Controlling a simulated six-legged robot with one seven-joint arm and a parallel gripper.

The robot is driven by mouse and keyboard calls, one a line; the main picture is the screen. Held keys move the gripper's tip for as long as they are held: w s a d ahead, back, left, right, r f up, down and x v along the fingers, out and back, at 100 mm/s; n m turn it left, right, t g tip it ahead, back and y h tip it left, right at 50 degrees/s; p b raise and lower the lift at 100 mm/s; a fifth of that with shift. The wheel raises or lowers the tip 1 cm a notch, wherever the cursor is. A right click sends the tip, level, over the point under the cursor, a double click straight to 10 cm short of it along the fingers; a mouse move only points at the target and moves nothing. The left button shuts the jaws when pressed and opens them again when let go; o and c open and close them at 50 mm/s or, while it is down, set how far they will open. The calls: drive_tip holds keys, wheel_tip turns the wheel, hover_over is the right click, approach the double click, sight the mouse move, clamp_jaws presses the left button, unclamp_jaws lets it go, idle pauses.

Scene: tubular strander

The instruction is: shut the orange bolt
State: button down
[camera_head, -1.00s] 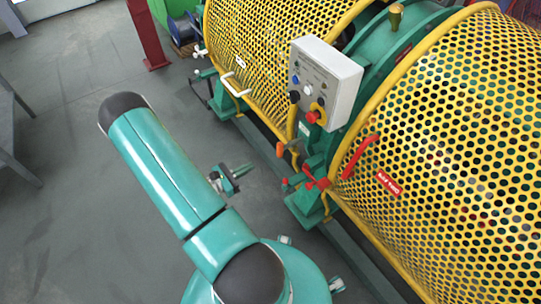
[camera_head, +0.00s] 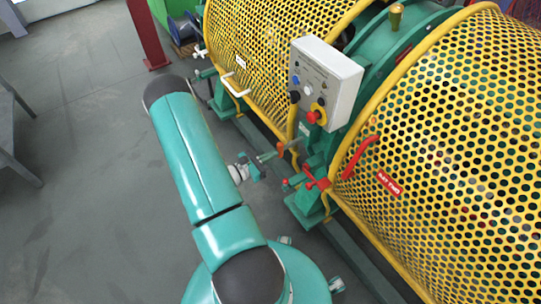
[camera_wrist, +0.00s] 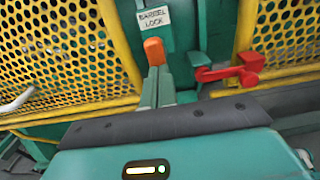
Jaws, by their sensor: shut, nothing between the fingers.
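The orange bolt (camera_head: 280,148) sits on the green frame between the two yellow mesh guards, below the grey control box. In the wrist view its orange knob (camera_wrist: 154,51) shows just beyond my fingertips, under a "BARREL LOCK" label (camera_wrist: 154,17). My gripper (camera_head: 266,157) points at it from the left, fingers together. In the wrist view my gripper (camera_wrist: 155,76) is shut and empty, its tips at the lower edge of the knob. I cannot tell whether they touch it. The rest of the bolt is hidden behind the fingers.
A red handle (camera_wrist: 232,69) is close right of the bolt. The yellow mesh guards (camera_head: 430,150) stand on both sides. A control box (camera_head: 325,85) with buttons hangs above. The grey floor (camera_head: 90,200) at left is open.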

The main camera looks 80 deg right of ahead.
sight(285, 147)
drive_tip(key=x, duration=0.5)
drive_tip(key=shift+s+d, duration=0.1)
drive_tip(key=shift+s+d+r, duration=0.1)
drive_tip(key=shift+s+d, duration=0.15)
drive_tip(key=shift+w+a, duration=0.1)
drive_tip(key=shift+w, duration=0.15)
drive_tip(key=v, duration=1.4)
drive_tip(key=shift+a, duration=0.15)
